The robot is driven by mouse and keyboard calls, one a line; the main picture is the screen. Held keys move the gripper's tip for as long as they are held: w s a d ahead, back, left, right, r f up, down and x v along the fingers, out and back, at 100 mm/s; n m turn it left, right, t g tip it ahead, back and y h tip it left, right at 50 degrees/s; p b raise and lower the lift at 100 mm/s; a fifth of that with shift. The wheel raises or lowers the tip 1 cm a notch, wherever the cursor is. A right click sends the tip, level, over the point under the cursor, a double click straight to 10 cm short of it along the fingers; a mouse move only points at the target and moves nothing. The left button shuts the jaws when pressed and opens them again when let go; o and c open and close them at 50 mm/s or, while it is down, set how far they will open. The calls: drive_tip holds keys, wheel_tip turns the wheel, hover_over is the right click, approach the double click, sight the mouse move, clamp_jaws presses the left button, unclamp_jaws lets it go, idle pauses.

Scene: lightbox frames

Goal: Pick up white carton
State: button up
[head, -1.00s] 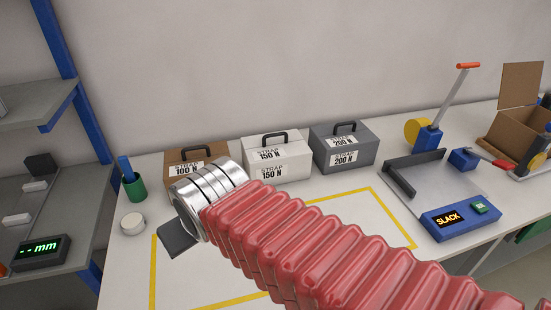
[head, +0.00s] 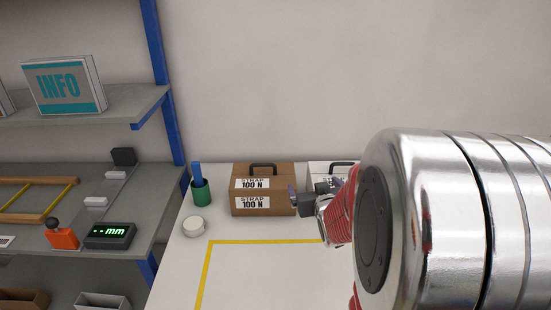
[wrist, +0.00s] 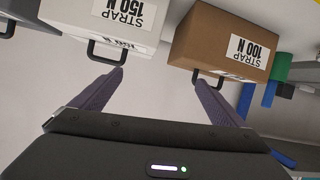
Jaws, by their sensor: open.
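The white carton (head: 317,171) stands on the table right of the brown carton, mostly hidden behind my arm in the head view. In the wrist view, the white carton (wrist: 70,22) is upside down at the upper left, its label reading STRAP 150 N and its dark handle near the left fingertip. My gripper (head: 301,198) is in front of the gap between the brown and white cartons. The wrist view shows my gripper (wrist: 161,78) open and empty, its left finger by the white carton's handle and its right finger below the brown carton. I cannot tell whether they touch.
The brown carton (head: 282,180), labelled 100 N, stands close beside the white one. A green cup (head: 201,192) and a round white piece (head: 196,226) are at left. A grey shelf (head: 45,207) stands further left. The yellow-outlined area (head: 265,275) looks clear.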

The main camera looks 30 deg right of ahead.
drive_tip(key=s+d+f+m+t+h, duration=0.1)
drive_tip(key=s+d+f, duration=0.1)
drive_tip(key=d, duration=0.3)
drive_tip(key=s+d+f+m+t+h, duration=0.1)
drive_tip(key=s+d+t, duration=0.1)
drive_tip(key=d, duration=0.3)
drive_tip(key=shift+s+d+f+t+h, duration=0.3)
drive_tip(key=shift+s+d+f+h, duration=0.1)
drive_tip(key=shift+s, duration=0.35)
approach(343, 168)
drive_tip(key=shift+w+a+r, duration=0.1)
drive_tip(key=shift+w+r, duration=0.85)
drive_tip(key=shift+r, duration=0.35)
drive_tip(key=shift+x, duration=2.6)
